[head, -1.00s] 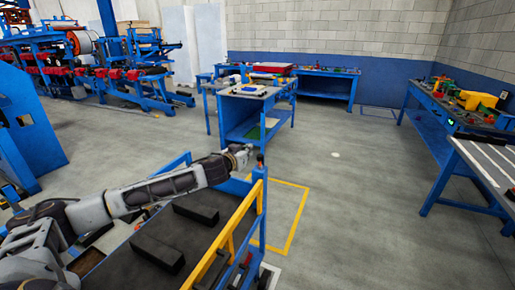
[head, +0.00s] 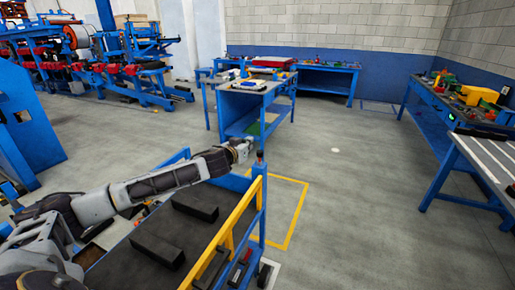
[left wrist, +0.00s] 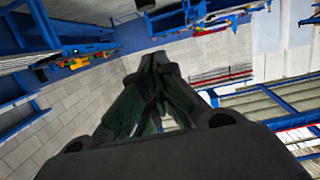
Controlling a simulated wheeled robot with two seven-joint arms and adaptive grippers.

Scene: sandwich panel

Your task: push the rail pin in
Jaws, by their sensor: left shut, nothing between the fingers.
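The rail pin (head: 260,156) shows as a small dark and reddish tip on top of the blue corner post of the cart, at the end of the yellow rail (head: 236,224). My left gripper (head: 244,147) is beside the pin, just to its left and at about its height in the head view. I cannot tell whether they touch. In the left wrist view, the left fingers (left wrist: 158,62) are shut together with nothing between them; the pin does not show there. My right gripper is in neither view.
The cart's dark deck (head: 130,265) holds black blocks (head: 195,205), below my left arm. A blue workbench (head: 245,100) stands beyond the cart, and another bench (head: 445,110) is at the right. The floor between is clear.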

